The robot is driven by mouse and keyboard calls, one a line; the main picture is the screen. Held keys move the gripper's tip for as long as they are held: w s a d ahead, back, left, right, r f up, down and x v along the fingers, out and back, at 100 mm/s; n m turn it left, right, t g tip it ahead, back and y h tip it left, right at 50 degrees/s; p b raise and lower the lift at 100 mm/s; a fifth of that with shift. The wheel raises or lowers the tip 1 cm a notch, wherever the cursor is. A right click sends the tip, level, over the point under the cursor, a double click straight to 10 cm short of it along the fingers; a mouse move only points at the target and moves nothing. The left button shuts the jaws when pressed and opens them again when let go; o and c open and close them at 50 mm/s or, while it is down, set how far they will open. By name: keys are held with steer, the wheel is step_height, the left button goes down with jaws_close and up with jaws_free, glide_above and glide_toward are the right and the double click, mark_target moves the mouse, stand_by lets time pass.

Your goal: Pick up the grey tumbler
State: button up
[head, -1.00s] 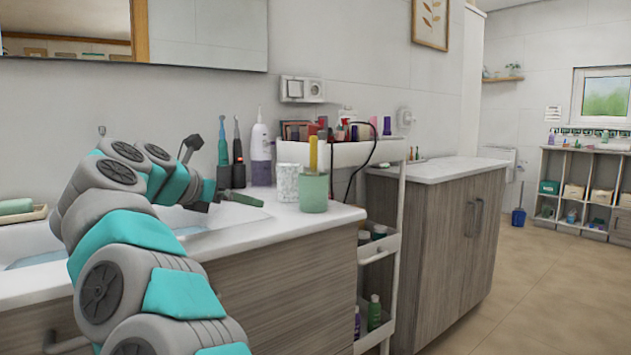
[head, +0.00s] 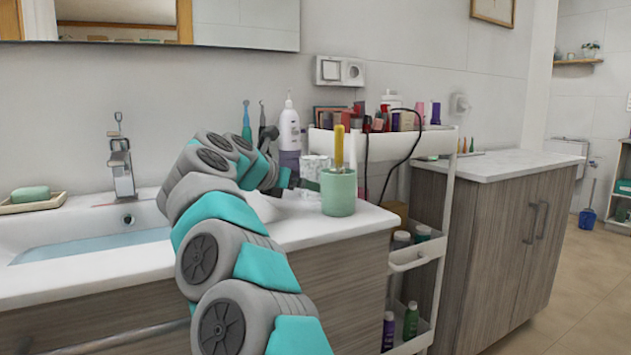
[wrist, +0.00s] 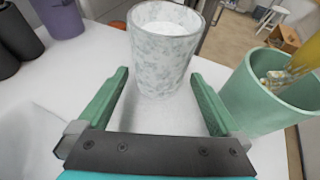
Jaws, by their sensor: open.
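The grey tumbler (wrist: 163,45) is a speckled grey-white cup standing upright on the white counter. In the wrist view it is straight ahead, at the tips of my gripper (wrist: 159,76). The two green fingers are apart, one toward each side of it, with bare counter between them nearer the palm. In the head view the tumbler (head: 315,165) is partly hidden behind the green cup and beside my gripper (head: 306,186). I cannot tell whether a finger touches it.
A green cup (wrist: 258,98) with a yellow-handled item stands close by the right finger. A purple-and-white bottle (head: 290,132) and dark-based toothbrushes are behind. The sink (head: 100,235) lies left. A crowded white cart (head: 440,142) stands right of the counter.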

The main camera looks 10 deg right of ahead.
steer(key=x, duration=0.3)
steer(key=shift+w+d, duration=0.2)
steer(key=shift+d, duration=0.05)
steer(key=shift+c, duration=0.4)
steer(key=c, duration=1.5)
steer(key=shift+o, duration=0.2)
steer(key=shift+r+p, duration=0.2)
steer(key=shift+p, duration=0.1)
